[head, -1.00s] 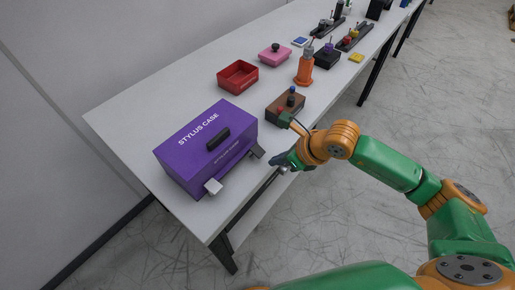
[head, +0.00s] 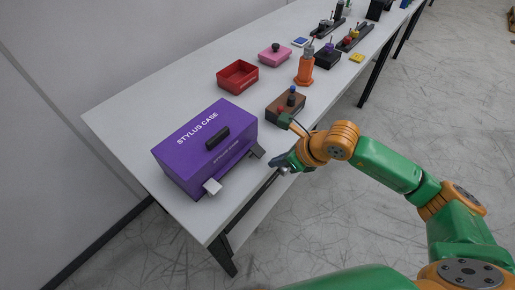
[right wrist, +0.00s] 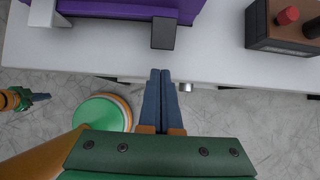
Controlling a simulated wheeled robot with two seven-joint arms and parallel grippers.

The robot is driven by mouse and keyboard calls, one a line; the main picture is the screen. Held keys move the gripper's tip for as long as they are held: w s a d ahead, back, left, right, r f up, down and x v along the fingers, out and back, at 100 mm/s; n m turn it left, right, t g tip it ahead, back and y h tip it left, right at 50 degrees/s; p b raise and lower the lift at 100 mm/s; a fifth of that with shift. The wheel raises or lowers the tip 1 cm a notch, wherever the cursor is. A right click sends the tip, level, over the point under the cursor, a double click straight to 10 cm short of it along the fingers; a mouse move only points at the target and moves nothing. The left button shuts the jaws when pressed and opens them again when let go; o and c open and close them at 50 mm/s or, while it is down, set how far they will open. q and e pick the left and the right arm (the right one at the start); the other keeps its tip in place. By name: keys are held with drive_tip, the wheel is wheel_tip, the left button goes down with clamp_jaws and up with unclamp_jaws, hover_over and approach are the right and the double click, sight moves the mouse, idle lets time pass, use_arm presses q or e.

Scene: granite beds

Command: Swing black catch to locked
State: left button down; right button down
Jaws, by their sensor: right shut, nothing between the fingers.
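The purple stylus case (head: 204,151) stands closed near the front end of the white table. It has a black handle on its lid. A black catch (head: 257,152) sticks out from the right part of its front side, and a pale grey catch (head: 212,187) sticks out from the left part. The right wrist view also shows the black catch (right wrist: 163,33) and the pale catch (right wrist: 43,14). My right gripper (right wrist: 160,72) is shut and empty, its tips apart from the black catch, near the table edge. My left gripper is not in the head view.
A brown block with red and blue knobs (head: 285,107) stands right of the case, close to my right gripper.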

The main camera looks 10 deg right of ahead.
drive_tip(key=shift+w+a, duration=0.1)
drive_tip(key=shift+w, duration=0.05)
drive_tip(key=shift+w+a+b, duration=0.3)
drive_tip(key=shift+w+a, duration=0.15)
drive_tip(key=shift+w, duration=0.1)
drive_tip(key=shift+w+a, duration=0.1)
drive_tip(key=shift+w+a+r, duration=0.35)
drive_tip(key=shift+w, duration=0.15)
idle(0.5)
drive_tip(key=s+d, duration=0.2)
drive_tip(key=s, duration=0.1)
drive_tip(key=shift+s+d, duration=0.1)
drive_tip(key=shift+d, duration=0.15)
idle(0.3)
